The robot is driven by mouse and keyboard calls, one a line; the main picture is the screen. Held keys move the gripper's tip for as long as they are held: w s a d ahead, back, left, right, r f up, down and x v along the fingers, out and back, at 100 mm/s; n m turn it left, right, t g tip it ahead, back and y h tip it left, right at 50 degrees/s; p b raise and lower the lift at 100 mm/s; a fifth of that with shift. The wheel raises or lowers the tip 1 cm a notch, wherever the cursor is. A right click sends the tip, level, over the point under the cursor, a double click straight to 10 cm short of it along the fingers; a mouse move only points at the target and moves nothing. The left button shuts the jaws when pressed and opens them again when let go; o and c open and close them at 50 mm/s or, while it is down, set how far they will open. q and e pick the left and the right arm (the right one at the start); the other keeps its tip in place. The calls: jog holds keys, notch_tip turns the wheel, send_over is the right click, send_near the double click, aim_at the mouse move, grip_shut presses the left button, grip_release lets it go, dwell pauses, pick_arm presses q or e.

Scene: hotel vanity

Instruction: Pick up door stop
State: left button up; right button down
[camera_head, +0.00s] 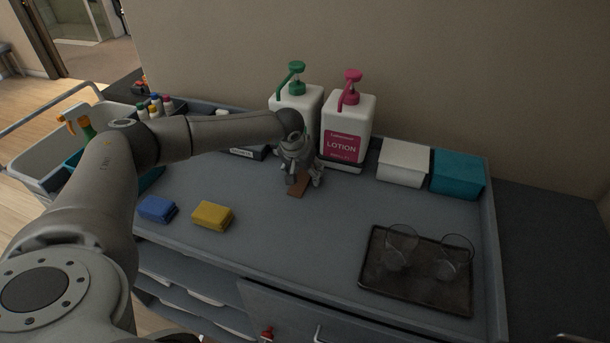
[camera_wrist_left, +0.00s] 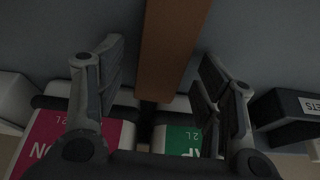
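The door stop looks like a brown wooden wedge (camera_head: 298,186) lying on the grey cart top in front of the two pump bottles. In the left wrist view the brown piece (camera_wrist_left: 170,45) runs from the top edge down between the fingers. My left gripper (camera_head: 302,180) points down over it, and its fingers (camera_wrist_left: 160,85) are apart on either side with gaps to the wood. The gripper hides part of the door stop in the head view. My right gripper is not in view.
A green-pump bottle (camera_head: 283,100) and a pink-pump lotion bottle (camera_head: 346,125) stand just behind the gripper. A blue sponge (camera_head: 157,209) and a yellow sponge (camera_head: 212,215) lie left. A dark tray (camera_head: 380,287) with two glasses is front right. White (camera_head: 403,163) and teal (camera_head: 457,174) boxes stand back right.

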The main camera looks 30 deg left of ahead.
pick_arm(q)
jog(key=c, duration=1)
